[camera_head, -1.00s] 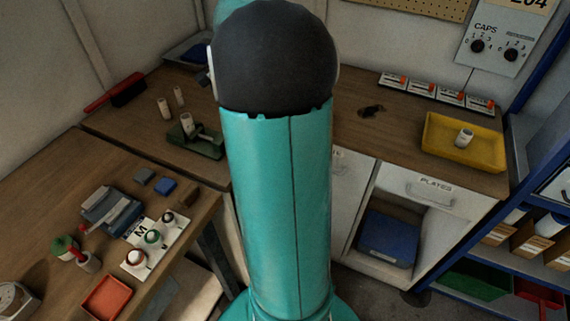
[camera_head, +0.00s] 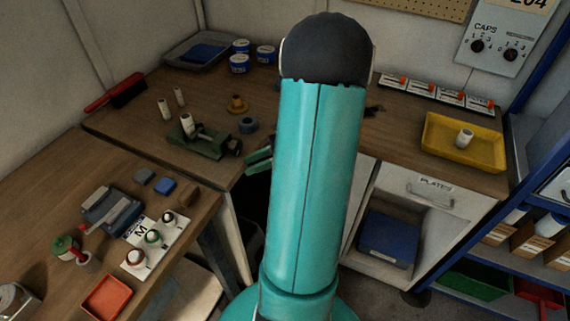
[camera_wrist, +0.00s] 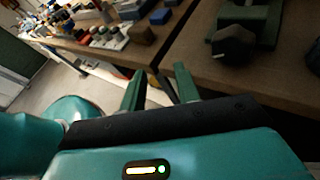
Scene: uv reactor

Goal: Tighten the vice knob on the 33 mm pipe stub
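The green vice (camera_head: 205,140) stands on the wooden bench, with a white pipe stub (camera_head: 187,124) in it, slightly tilted. Its dark knob (camera_head: 236,147) is at the right end. The vice (camera_wrist: 245,20) and its knob (camera_wrist: 233,46) also show at the upper right of the wrist view. My gripper (camera_wrist: 160,85) has two green fingers spread apart with nothing between them. In the head view my gripper (camera_head: 258,160) is just right of the knob, not touching it, near the bench's front edge. My arm hides part of the bench.
Two white stubs (camera_head: 163,108) stand behind the vice. A grey ring (camera_head: 248,125) and an orange-brown part (camera_head: 237,104) sit near it. Blue tins (camera_head: 239,63) and a tray (camera_head: 197,55) are at the back. A yellow tray (camera_head: 463,145) stands on the right.

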